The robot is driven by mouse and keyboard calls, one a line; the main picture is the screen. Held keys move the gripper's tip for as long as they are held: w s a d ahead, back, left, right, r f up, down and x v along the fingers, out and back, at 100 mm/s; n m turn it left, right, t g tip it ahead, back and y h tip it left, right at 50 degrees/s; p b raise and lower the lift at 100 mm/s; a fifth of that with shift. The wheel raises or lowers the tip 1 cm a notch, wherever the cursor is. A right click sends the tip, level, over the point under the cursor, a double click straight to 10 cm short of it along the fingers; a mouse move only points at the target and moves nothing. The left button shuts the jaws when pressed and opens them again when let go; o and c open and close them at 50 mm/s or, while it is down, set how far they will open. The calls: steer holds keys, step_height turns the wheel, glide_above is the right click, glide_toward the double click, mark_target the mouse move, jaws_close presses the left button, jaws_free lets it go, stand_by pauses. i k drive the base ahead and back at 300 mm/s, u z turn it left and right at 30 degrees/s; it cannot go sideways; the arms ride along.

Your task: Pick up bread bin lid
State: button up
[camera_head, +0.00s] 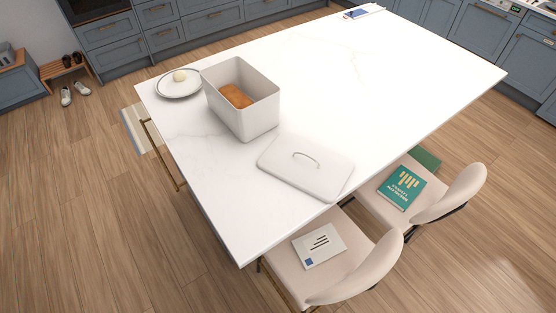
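The bread bin lid (290,175) is a pale rectangular slab with rounded corners and a thin arched handle (306,157) on top. It lies flat on the white island top, handle up, close to the edge by the chairs. The open bread bin (247,117) stands just behind and left of it, upright, with a brown loaf (236,96) inside. The bin and lid are close together; whether they touch is hard to tell. My gripper is not in view.
A plate (179,92) with a pale round item sits left of the bin. Small items (361,12) lie at the island's far end. Two chairs bearing books (402,187) (320,246) stand along the near side. The island's right half (400,75) is clear.

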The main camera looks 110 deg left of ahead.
mark_target(315, 170)
steer(key=u, duration=5)
steer(key=i, duration=0.15)
steer(key=z, duration=2.75)
